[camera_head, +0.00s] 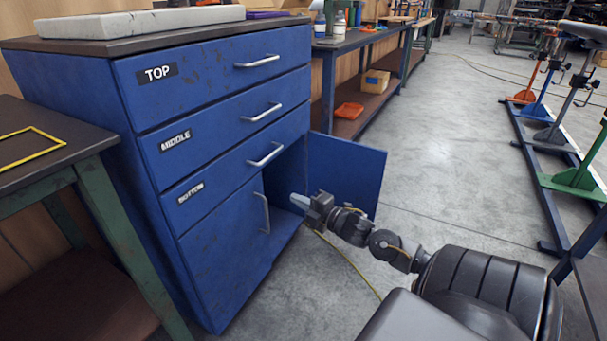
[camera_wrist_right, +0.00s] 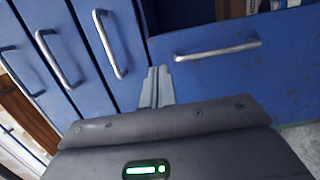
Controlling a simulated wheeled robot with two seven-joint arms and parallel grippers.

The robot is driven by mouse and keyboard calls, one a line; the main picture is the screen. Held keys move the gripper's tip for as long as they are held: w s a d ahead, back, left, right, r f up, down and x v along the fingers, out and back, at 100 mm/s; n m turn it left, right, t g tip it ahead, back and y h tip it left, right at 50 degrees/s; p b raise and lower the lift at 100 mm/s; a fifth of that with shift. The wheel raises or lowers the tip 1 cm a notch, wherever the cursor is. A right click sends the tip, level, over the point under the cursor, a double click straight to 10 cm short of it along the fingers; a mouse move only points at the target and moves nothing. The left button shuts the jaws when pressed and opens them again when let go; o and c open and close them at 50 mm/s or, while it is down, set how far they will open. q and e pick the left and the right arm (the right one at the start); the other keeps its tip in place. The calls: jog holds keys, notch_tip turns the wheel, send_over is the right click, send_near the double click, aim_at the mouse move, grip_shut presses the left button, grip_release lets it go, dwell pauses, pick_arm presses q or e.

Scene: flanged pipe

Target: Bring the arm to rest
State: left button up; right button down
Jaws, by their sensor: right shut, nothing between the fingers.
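My right gripper (camera_head: 299,203) reaches in from the lower right, in front of the blue cabinet (camera_head: 222,228). It is beside the lower opening, between the closed left door with its upright handle and the open right door (camera_head: 345,175). In the right wrist view its two grey fingers (camera_wrist_right: 157,86) are together with nothing between them. Drawer handles (camera_wrist_right: 108,44) show to their left, and a handle (camera_wrist_right: 217,51) on a blue panel shows to their right; I see no contact with them. My left gripper is out of view.
The drawers labelled TOP, MIDDLE and BOTTOM look closed. A dark table (camera_head: 45,165) with green legs stands at the left. Colored stands (camera_head: 577,178) line the right. Concrete floor (camera_head: 455,170) between is clear apart from a thin cable.

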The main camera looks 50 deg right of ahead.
jog(key=shift+s+d, duration=0.15)
jog(key=shift+s, duration=0.55)
